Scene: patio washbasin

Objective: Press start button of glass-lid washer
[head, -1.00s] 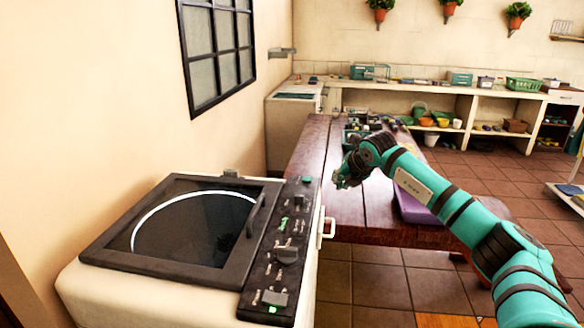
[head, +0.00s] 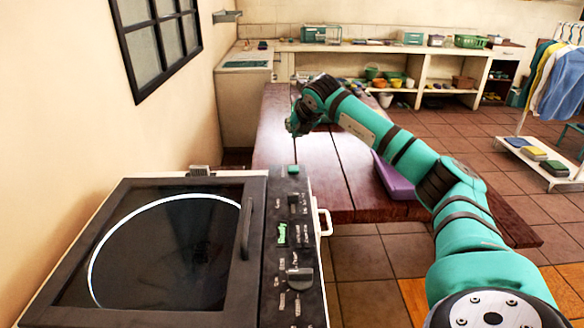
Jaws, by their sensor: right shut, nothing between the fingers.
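The glass-lid washer (head: 115,190) stands at the lower left with its dark-framed glass lid (head: 165,240) closed. Its black control panel (head: 268,300) runs along the right side of the lid. The panel has a green button (head: 293,170) at its far end, a lit green patch (head: 282,233) in the middle and grey knobs (head: 299,278). I cannot read which one is start. My right gripper (head: 293,128) is shut and empty, beyond the far end of the panel and above the wooden table, apart from the washer. My left gripper is not in view.
The wooden table (head: 335,180) stands behind the washer, with a purple item (head: 393,178) on it. Shelves (head: 430,70) with pots and baskets line the back wall. A clothes rack (head: 540,160) stands at the right. The tiled floor (head: 370,270) right of the washer is clear.

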